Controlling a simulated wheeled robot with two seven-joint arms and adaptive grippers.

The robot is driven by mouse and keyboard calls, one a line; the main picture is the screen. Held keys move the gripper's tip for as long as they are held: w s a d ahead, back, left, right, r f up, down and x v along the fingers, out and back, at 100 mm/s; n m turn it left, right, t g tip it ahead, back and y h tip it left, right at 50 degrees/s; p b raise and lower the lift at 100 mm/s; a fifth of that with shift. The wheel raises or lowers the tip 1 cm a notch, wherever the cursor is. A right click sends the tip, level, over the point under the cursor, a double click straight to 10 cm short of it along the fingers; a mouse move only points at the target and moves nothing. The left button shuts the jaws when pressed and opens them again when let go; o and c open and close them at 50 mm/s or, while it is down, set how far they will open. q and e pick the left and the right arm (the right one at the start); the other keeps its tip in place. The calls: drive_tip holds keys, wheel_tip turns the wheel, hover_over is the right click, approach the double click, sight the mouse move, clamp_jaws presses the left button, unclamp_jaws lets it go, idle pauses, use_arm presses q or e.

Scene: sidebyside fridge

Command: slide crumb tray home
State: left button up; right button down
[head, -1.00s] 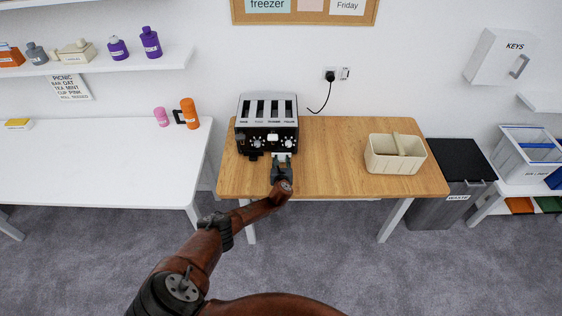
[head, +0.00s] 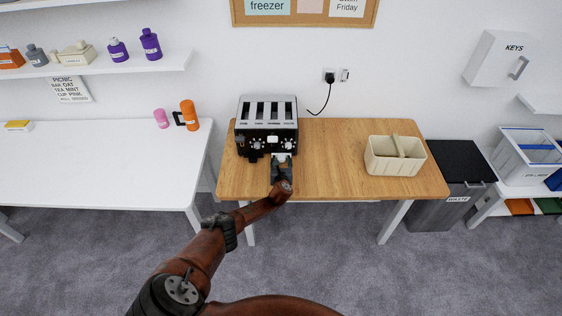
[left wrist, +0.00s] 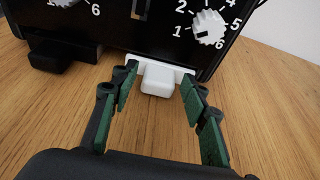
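A black and silver four-slot toaster (head: 267,125) stands on the wooden table against the wall. The white crumb tray (left wrist: 160,80) shows at the toaster's lower front in the left wrist view, with its tab sticking out toward me. In the head view the tray's front (head: 281,157) is a small pale patch just below the toaster's face. My left gripper (left wrist: 160,93) is open, its green-padded fingers spread to either side of the tab. In the head view the left gripper (head: 282,166) is right in front of the toaster. How far the tray is in is hard to tell. My right gripper is out of view.
A black lever or foot (left wrist: 65,55) juts from the toaster's front, left of the tray. A cream basket (head: 395,156) stands at the table's right, with bare wood between. A grey waste bin (head: 462,180) stands beyond the table's right end.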

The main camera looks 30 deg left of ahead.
use_arm(q)
drive_tip(key=shift+o, duration=0.8)
drive_tip(key=shift+s+d, duration=0.1)
drive_tip(key=shift+s, duration=0.1)
drive_tip(key=v, duration=1.1)
drive_tip(key=shift+s+d+r, duration=0.15)
drive_tip(key=shift+s, duration=0.15)
